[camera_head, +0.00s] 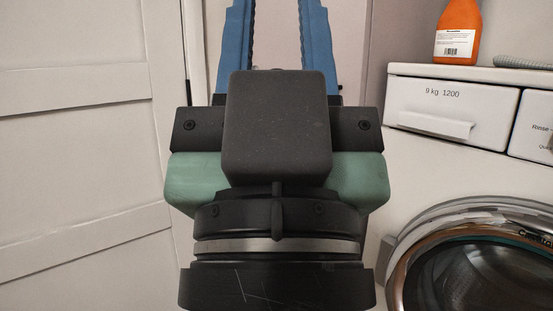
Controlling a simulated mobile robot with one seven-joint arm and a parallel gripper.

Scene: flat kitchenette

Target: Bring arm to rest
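My gripper (277,22) fills the middle of the head camera view, seen from behind its wrist. Its two blue fingers point up and away and stand well apart, with a wide gap between them. Nothing shows between the fingers, though their ends reach the top edge of the picture and the very tips may be cut off. The dark wrist and the green sides of the gripper body sit below the fingers. The rest of my arm is out of view at the bottom.
A white washing machine (440,185) with a round door (405,270) stands close at the right. An orange bottle (458,30) and a grey ribbed hose (522,63) are on its top. A white panelled door (75,150) is at the left. A pale wall shows behind the fingers.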

